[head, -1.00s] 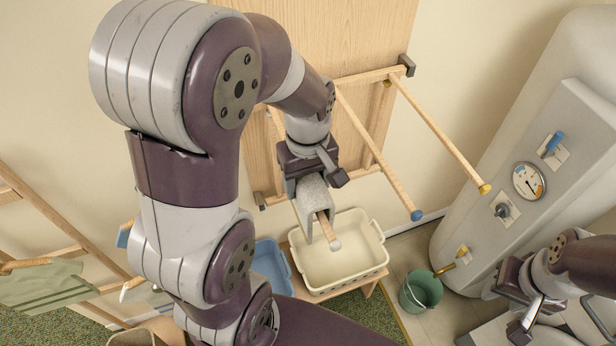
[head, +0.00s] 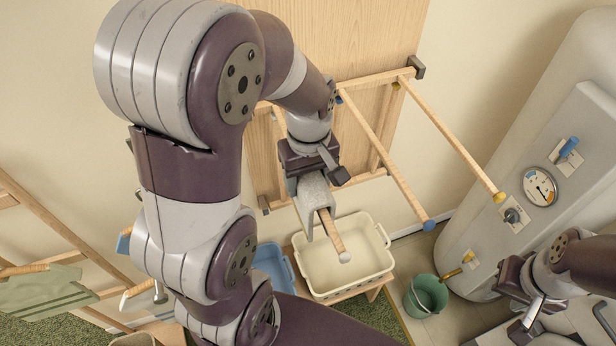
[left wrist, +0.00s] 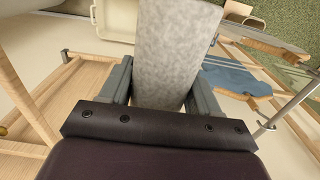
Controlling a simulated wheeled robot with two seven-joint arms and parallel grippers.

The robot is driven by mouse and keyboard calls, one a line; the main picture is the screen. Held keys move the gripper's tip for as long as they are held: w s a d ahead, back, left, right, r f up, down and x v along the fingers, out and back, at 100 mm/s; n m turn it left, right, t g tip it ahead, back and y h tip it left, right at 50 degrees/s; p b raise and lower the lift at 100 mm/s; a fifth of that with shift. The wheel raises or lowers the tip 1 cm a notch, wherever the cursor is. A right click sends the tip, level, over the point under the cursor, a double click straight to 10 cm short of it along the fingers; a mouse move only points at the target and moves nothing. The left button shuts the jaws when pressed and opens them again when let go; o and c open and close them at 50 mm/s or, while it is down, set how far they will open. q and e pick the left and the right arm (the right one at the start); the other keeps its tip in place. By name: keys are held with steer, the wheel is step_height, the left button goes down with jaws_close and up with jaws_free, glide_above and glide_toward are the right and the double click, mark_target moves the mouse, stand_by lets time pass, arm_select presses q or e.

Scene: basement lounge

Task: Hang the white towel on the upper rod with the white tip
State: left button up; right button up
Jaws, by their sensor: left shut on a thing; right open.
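The white towel (head: 315,190) is a narrow pale grey-white strip, folded over the wooden rod with the white tip (head: 334,233). One side of the towel hangs down left of the rod, and the rod's tip end sticks out in front. My left gripper (head: 313,176) is shut on the towel's top, above the rod. In the left wrist view the towel (left wrist: 175,50) runs away from between the two fingers (left wrist: 160,92). The gripper and arm hide the rod's inner part, and I cannot tell how firmly the towel rests. My right gripper (head: 528,308) is open and empty at lower right.
A blue-tipped rod (head: 385,156) and a yellow-tipped rod (head: 450,136) project to the right. A cream basket (head: 345,292) and a blue bin (head: 273,268) stand below. A green bucket (head: 425,296) and a grey tank (head: 545,130) are at right. A green towel (head: 40,292) hangs at left.

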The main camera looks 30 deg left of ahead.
arm_select(q)
steer(key=o, duration=1.2)
steer(key=shift+w+a, duration=0.15)
steer(key=shift+w, duration=0.1)
steer(key=shift+o, duration=1.2)
steer(key=shift+w+a+f, duration=0.1)
steer(key=shift+a, duration=0.05)
steer(key=shift+s+d, duration=0.2)
steer(key=r, duration=0.2)
steer(key=r+b, duration=0.1)
steer(key=r, duration=0.1)
steer(key=shift+w+r, duration=0.2)
steer(key=shift+r, duration=0.15)
step_height(320, 180, up, 8)
steer(key=p, duration=0.7)
steer(key=shift+s+r+p, duration=0.1)
steer(key=shift+s+p, duration=0.05)
steer(key=shift+p, duration=0.15)
arm_select(e)
step_height(320, 180, up, 7)
steer(key=shift+a+f, duration=0.15)
steer(key=shift+f, duration=0.05)
steer(key=shift+w+f, duration=0.1)
steer(key=shift+w, duration=0.05)
